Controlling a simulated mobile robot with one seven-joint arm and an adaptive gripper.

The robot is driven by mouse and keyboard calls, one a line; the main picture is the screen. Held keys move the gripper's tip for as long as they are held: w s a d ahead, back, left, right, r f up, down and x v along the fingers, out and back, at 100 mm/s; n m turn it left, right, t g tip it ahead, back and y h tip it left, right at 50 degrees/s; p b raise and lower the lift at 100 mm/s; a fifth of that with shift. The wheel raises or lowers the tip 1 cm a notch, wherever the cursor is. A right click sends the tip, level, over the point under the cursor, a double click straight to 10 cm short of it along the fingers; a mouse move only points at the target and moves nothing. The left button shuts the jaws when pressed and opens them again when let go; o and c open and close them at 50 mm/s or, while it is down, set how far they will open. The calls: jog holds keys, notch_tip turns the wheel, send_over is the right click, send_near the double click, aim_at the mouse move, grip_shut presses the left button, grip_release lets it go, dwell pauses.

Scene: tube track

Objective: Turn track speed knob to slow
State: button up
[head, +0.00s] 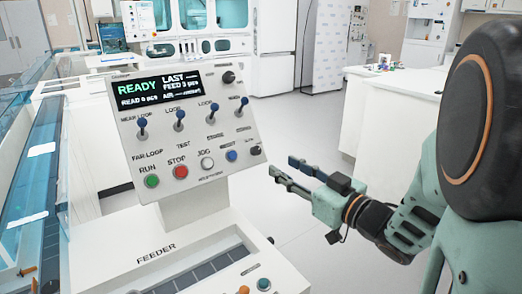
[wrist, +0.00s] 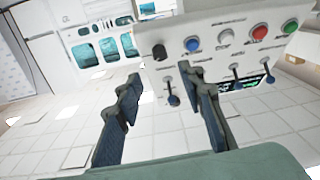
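The white control panel (head: 190,135) stands on a feeder post. It has two black knobs: an upper one (head: 228,77) right of the display and a lower one (head: 255,150) at the right edge. Their small labels are unreadable, so I cannot tell which is track speed. In the wrist view the panel (wrist: 215,55) appears upside down, with the lower knob (wrist: 159,52) beyond and between the fingertips. My gripper (head: 281,166) is open and empty, right of the panel and apart from it; it also shows in the wrist view (wrist: 159,76).
Blue-tipped levers (head: 180,118) cross the panel above green, red, white and blue buttons (head: 207,163). The white feeder housing (head: 100,240) is below, with a glass-sided track (head: 40,190) at left. A white bench (head: 400,115) stands behind my arm. Floor (head: 290,120) beyond the gripper is clear.

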aim_at(258, 151)
jog(key=b+x, duration=0.1)
jog(key=x, duration=0.9)
jog(key=shift+w+a, duration=0.15)
jog(key=shift+c, duration=0.2)
grip_shut()
